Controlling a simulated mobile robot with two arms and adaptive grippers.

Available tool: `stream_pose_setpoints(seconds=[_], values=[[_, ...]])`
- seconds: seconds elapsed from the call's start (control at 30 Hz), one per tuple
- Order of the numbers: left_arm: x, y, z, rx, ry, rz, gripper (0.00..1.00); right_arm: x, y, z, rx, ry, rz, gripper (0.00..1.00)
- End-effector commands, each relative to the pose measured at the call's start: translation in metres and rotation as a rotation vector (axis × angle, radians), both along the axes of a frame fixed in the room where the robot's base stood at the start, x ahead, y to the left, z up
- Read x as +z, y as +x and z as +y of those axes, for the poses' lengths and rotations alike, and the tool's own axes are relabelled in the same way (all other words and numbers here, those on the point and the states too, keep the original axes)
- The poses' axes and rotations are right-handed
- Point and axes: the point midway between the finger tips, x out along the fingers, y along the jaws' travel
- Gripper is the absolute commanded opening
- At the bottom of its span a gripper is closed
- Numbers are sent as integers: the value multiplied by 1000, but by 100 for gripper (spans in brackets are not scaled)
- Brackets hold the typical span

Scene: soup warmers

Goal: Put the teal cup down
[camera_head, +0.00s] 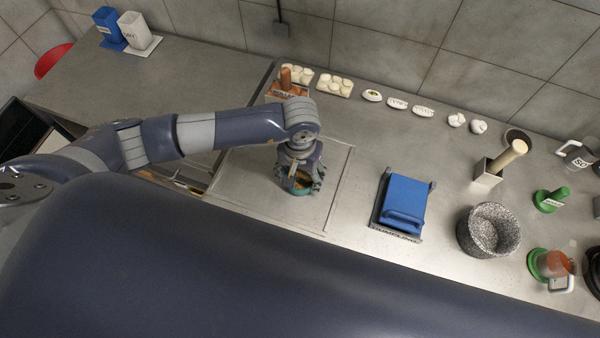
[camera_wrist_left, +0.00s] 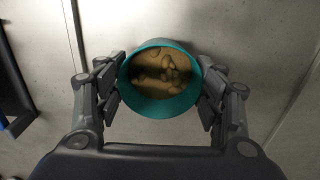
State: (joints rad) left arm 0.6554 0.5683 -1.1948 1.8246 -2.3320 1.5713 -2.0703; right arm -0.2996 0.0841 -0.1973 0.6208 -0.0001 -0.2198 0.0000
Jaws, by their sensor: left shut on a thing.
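The teal cup (camera_wrist_left: 163,108) is round and holds a brown filling with lumps, seen from above in the left wrist view. My left gripper (camera_wrist_left: 162,88) has one finger on each side of the cup and is shut on it. In the head view the left gripper (camera_head: 300,178) points down over the steel counter, and only a little of the teal cup (camera_head: 297,188) shows below it. I cannot tell whether the cup touches the counter. My right gripper is not in view.
A blue block-shaped item on a labelled tray (camera_head: 386,232) lies to the right of the left gripper. A speckled stone bowl (camera_head: 488,231) stands farther right. An orange labelled holder (camera_head: 287,90) and white egg-like items (camera_head: 334,85) are behind. Counter (camera_head: 345,200) between gripper and tray is bare.

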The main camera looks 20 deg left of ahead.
Motion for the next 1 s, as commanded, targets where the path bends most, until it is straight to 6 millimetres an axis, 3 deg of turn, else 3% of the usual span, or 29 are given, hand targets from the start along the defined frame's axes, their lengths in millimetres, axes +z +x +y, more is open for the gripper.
stream_pose_setpoints(seconds=[0.17, 0.2, 0.27, 0.77, 1.0], values=[[-4, 0, 0, 0, 0, -1, 38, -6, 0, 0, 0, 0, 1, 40], [-2, 0, 0, 0, 0, -1, 72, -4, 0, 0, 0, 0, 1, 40], [-2, 0, 0, 0, 0, 0, 83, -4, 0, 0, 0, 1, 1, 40], [3, 0, 0, 0, -1, -1, 83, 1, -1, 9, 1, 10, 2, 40], [48, 2, 0, -3, 0, -8, 83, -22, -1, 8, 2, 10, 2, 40]])
